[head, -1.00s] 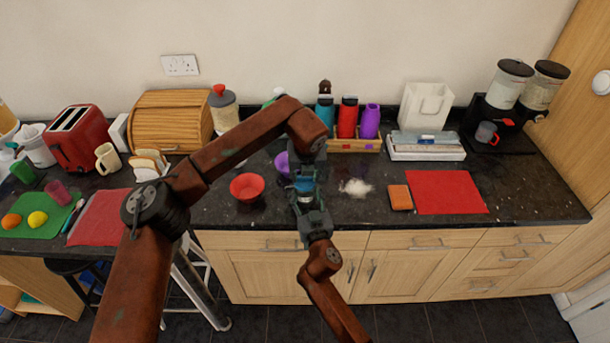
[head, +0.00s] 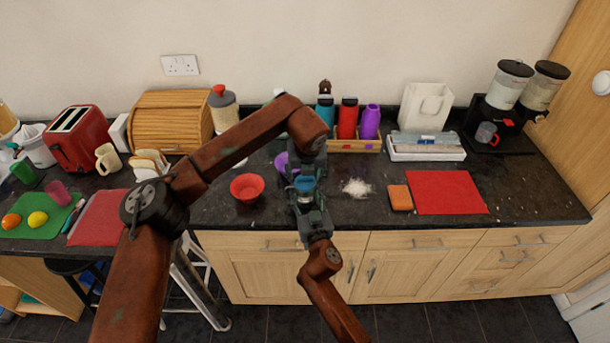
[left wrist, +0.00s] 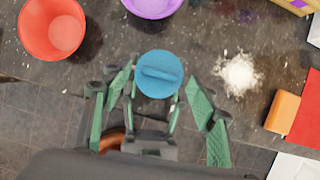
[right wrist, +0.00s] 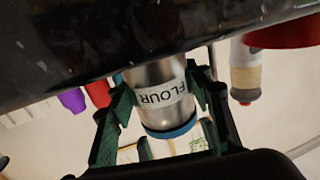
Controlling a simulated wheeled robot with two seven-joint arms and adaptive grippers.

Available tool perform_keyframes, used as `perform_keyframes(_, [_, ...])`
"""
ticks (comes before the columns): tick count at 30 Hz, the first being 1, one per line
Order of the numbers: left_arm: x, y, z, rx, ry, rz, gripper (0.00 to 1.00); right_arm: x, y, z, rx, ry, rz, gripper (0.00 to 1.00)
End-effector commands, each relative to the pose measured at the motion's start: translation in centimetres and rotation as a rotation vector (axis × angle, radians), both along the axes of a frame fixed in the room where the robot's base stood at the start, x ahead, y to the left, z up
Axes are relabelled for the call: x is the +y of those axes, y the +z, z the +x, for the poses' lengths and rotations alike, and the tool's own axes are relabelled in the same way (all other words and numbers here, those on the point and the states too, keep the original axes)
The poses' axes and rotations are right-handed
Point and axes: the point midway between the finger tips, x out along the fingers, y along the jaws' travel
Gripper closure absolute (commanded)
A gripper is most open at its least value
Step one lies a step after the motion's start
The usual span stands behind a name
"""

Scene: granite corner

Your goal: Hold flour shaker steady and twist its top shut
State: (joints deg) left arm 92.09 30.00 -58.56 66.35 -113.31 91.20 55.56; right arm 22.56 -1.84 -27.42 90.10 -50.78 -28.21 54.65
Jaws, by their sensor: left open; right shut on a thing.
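The flour shaker (right wrist: 160,92) is a metal cylinder with a "FLOUR" label and a blue top. My right gripper (head: 307,204) is shut around its body and holds it upright in front of the counter's front part. The round blue top (left wrist: 159,74), with a raised bar across it, also shows in the head view (head: 304,184). My left gripper (head: 307,168) is open just above the top, pointing down, with its fingers apart from it. Its far fingers are partly hidden in the head view.
A red bowl (head: 247,187) and a purple bowl (head: 281,164) stand left of the shaker. Spilled flour (head: 356,187), an orange sponge (head: 400,197) and a red mat (head: 446,192) lie to the right. Bottles stand in a wooden rack (head: 355,146) behind.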

Motion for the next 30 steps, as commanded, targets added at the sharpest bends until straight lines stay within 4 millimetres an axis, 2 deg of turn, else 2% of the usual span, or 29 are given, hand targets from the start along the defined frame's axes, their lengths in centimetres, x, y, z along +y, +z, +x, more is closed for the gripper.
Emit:
perform_keyframes(9, [-0.2,5.9,-2.2,-0.005,-0.001,-0.002,0.46,0.0,-0.1,0.0,0.001,0.000,0.000,0.83])
perform_keyframes(15, [-0.2,9.0,-3.6,-0.003,0.001,0.000,0.46,0.0,0.0,0.0,0.001,0.000,0.000,0.83])
perform_keyframes(21, [-0.2,10.4,-4.2,0.000,0.001,0.000,0.46,0.0,0.0,0.0,0.001,0.000,0.000,0.83])
perform_keyframes(30, [-0.2,10.5,-4.3,0.000,0.001,0.000,0.46,0.0,0.0,0.0,0.000,0.000,0.000,0.83])
